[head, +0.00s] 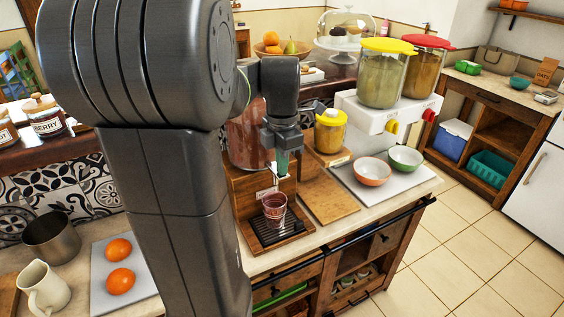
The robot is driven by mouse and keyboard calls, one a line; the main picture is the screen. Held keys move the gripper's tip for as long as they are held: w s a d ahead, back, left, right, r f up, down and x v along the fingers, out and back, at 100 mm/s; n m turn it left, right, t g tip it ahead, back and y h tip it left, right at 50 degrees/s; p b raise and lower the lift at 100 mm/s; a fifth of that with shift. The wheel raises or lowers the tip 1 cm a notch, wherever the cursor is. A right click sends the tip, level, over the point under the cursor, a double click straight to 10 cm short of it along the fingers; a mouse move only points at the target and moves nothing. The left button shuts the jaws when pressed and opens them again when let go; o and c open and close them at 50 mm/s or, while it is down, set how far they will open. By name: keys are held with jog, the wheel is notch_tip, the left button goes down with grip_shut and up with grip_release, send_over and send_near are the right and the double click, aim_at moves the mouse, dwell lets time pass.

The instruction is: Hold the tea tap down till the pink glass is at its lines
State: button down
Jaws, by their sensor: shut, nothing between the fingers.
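The pink glass (274,207) stands upright on the dark drip tray (262,238) of a wooden dispenser stand (242,192). Its lower part looks darker red; its lines and the exact level are too small to read. The reddish-brown tea container (244,138) sits on top of the stand, partly hidden behind my arm. My gripper (284,166) points down, shut and empty, directly above the glass at the tap's place on the stand front. It hides most of the tap, so I cannot tell whether it touches or presses it.
A wooden board (330,199) lies right of the stand, with a yellow-lidded jar (330,131) behind. Orange (372,172) and green (405,158) bowls sit on a pale tray. A white two-tap dispenser (385,118) stands behind them. A jug (45,290) is at lower left.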

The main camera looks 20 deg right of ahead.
jog(key=t+b, duration=0.1)
jog(key=f+b, duration=0.1)
jog(key=b, duration=0.1)
jog(key=shift+s+d+f+t, duration=0.1)
jog(key=shift+s+f+t, duration=0.1)
jog(key=shift+s+t, duration=0.2)
jog(key=t+b, duration=0.1)
jog(key=f+t+b, duration=0.1)
jog(key=b, duration=0.1)
jog(key=shift+s+b, duration=0.15)
jog(key=shift+b, duration=0.15)
jog(key=shift+r, duration=0.25)
jog(key=shift+p, duration=0.3)
jog(key=shift+r+p, duration=0.55)
jog(key=shift+r, duration=0.25)
